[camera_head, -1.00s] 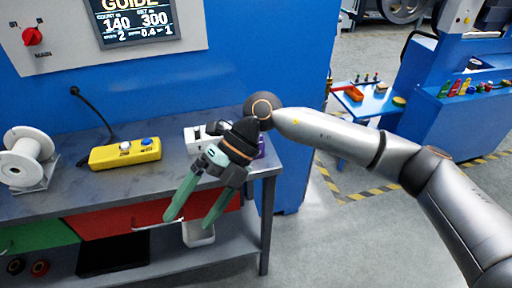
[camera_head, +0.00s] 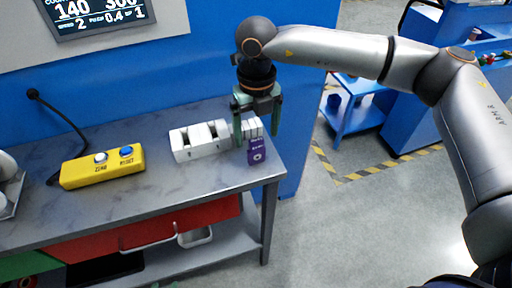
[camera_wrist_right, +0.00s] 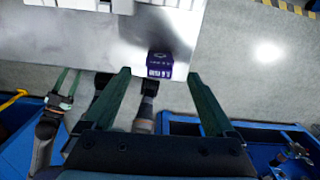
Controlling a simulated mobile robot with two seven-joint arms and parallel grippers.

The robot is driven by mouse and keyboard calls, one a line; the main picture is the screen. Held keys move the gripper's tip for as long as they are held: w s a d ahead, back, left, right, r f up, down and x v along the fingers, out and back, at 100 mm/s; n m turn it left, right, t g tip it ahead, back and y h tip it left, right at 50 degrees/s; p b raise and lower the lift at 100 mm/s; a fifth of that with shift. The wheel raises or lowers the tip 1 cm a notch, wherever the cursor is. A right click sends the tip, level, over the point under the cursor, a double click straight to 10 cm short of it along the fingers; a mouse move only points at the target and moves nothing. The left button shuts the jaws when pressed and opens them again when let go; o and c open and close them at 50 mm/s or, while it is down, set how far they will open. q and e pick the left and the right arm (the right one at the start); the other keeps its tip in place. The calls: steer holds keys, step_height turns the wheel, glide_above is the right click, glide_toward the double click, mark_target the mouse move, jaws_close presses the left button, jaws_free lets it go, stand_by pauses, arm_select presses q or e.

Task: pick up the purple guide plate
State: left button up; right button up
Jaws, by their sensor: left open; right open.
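The purple guide plate (camera_head: 257,152) stands at the right front corner of the grey bench, by the right end of a row of white blocks. It also shows in the right wrist view (camera_wrist_right: 160,66), between the fingertip lines. My right gripper (camera_head: 257,128) is open and points down over the plate, its two green fingers spread wide. In the right wrist view it (camera_wrist_right: 160,76) shows empty, with a finger on each side of the plate and no contact visible. My left gripper (camera_wrist_right: 70,82) shows only in the right wrist view, at the left, with two green fingers apart.
White blocks (camera_head: 200,140) stand just left of the plate. A yellow button box (camera_head: 103,167) lies further left on the bench (camera_head: 165,190). The blue wall (camera_head: 215,80) rises behind. Open floor (camera_head: 345,230) lies to the right.

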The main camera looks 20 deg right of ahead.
mark_target(256, 139)
step_height(256, 139, down, 6)
steer(key=shift+w+f+p, duration=0.15)
steer(key=shift+f+p, duration=0.1)
steer(key=shift+p, duration=0.3)
steer(key=shift+c, duration=0.2)
jaws_close()
stand_by(0.3)
steer(key=shift+r, duration=0.15)
steer(key=shift+r, duration=0.55)
steer(key=s+r+b, duration=0.3)
steer(key=s+r, duration=0.8)
steer(key=s, duration=0.3)
steer(key=shift+d+r, duration=0.35)
steer(key=shift+d, duration=0.05)
